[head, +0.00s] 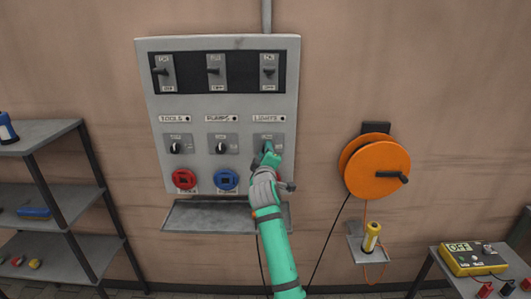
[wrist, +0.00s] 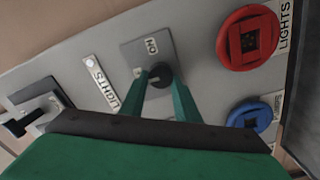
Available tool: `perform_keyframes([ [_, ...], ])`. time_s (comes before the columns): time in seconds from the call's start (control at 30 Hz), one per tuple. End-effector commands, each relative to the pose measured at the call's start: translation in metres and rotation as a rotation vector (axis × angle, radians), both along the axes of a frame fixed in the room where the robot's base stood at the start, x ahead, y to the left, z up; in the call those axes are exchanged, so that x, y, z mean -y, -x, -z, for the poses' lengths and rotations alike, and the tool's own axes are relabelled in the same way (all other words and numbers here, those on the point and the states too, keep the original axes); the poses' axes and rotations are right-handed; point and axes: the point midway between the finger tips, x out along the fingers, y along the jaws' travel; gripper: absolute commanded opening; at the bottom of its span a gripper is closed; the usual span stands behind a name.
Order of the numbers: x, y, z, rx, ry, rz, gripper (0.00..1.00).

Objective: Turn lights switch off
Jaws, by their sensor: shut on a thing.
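A grey control panel (head: 145,100) on the wall has columns labelled TOOLS, PUMPS and LIGHTS. In the LIGHTS column, the rotary switch (head: 262,139) on its grey plate is largely covered by my gripper (head: 268,152). The wrist view shows its dark round knob (wrist: 158,72) between the two green fingertips of my gripper (wrist: 160,82), which is shut on it. An ON mark shows on the plate beside the knob. The knob's exact pointing direction is hard to tell. The LIGHTS label (head: 266,118) sits above the switch in the head view.
Lever switches (head: 214,72) line the panel top. Red (head: 184,180) and blue (head: 227,180) sockets sit low, above a narrow shelf (head: 190,216). An orange cable reel (head: 372,167) hangs right; a shelf unit (head: 62,207) stands left.

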Motion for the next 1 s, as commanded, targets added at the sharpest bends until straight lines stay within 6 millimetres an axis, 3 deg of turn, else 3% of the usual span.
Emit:
perform_keyframes([
  [0.77,0.0016,-0.0002,0.0034,-0.005,0.108,0.003,0.07],
  [0.8,0.0016,-0.0002,0.0034,-0.005,0.108,0.003,0.31],
  [0.87,0.0015,-0.0002,0.0032,-0.005,0.108,0.003,0.46],
  [1.0,0.0008,-0.0001,0.0023,-0.003,0.107,0.002,0.48],
])
